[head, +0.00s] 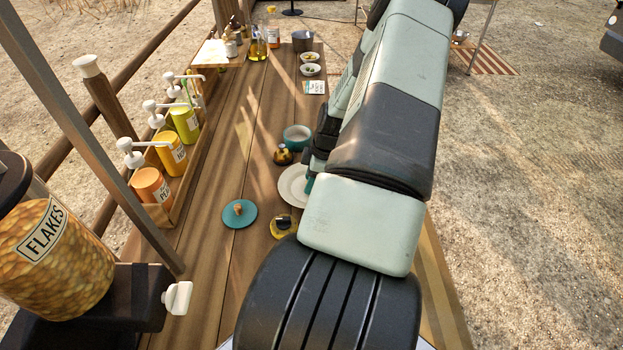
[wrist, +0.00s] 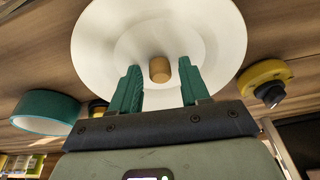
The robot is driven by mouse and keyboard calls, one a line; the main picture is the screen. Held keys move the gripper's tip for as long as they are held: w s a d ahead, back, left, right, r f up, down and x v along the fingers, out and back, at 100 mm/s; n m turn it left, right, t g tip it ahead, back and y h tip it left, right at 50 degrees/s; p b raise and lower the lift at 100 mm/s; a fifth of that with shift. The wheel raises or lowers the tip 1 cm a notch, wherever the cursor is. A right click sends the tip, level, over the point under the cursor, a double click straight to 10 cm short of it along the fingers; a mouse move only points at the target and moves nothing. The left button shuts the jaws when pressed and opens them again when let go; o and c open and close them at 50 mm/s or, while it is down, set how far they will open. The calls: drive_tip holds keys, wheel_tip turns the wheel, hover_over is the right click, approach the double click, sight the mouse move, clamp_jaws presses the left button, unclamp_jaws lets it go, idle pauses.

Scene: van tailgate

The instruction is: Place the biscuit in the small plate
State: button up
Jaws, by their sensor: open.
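A round white plate (head: 291,187) lies on the wooden table, partly hidden by my arm in the head view. In the wrist view the white plate (wrist: 100,35) fills the top middle. A short tan cylinder (wrist: 160,69), which I take for the biscuit, shows at the plate's middle. My gripper (wrist: 160,85) is open, its two teal fingers apart on either side of the tan cylinder. I cannot tell whether they touch it. The head view hides this cylinder behind my arm.
A teal disc (head: 232,218) with a brown knob-like piece lies left of the plate. A teal bowl (head: 297,136) and two yellow-and-black items (head: 283,228) (head: 283,157) stand close to the plate. Pump bottles (head: 170,153) line the left edge. Bare wood lies left of the bowl.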

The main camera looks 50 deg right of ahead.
drive_tip(key=shift+r, duration=0.1)
drive_tip(key=v, duration=1.2)
drive_tip(key=shift+r, duration=0.1)
